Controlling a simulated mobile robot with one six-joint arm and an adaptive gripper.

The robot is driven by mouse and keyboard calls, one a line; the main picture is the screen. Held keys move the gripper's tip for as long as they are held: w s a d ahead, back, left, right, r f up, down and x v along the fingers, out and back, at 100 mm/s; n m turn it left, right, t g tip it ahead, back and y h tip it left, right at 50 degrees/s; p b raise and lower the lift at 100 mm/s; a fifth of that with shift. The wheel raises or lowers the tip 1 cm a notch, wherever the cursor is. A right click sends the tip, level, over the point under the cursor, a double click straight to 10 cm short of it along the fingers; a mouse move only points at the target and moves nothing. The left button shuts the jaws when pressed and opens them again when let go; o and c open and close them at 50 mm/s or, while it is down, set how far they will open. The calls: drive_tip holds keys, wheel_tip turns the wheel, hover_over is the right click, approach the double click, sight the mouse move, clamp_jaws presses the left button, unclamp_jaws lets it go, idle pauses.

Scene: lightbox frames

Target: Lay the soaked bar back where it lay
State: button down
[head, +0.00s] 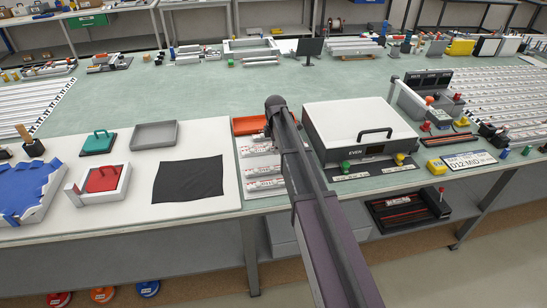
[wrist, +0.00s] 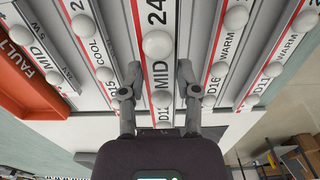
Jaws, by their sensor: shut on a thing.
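In the wrist view my gripper (wrist: 155,92) has its two fingers on either side of a white bar (wrist: 158,72) and is shut on it. The bar has a red edge stripe, round white domes and lettering that reads "24", "MID" and "D12". It looks larger than its neighbours; I cannot tell whether it touches what is below. Other bars lie on both sides, among them one marked COOL (wrist: 97,50) and one marked WARM (wrist: 228,45). In the head view several such bars (head: 262,167) lie beside my arm, which hides my gripper and the held bar.
An orange tray (head: 246,126), marked FAULT in the wrist view (wrist: 25,85), lies by the bars. A large white lidded box (head: 358,125) stands right of my arm. A black cloth (head: 188,178) lies flat on the left, near a grey tray (head: 154,135) and a red-lidded box (head: 102,179).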

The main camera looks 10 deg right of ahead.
sight(275, 160)
drive_tip(key=shift+f, duration=0.1)
drive_tip(key=shift+f+b, duration=1.75)
drive_tip(key=shift+b, duration=0.15)
drive_tip(key=shift+f, duration=0.2)
drive_tip(key=shift+c, duration=1.7)
unclamp_jaws()
drive_tip(key=shift+r, duration=0.1)
drive_tip(key=shift+r, duration=0.15)
wheel_tip(275, 160, up, 12)
drive_tip(key=p, duration=1.2)
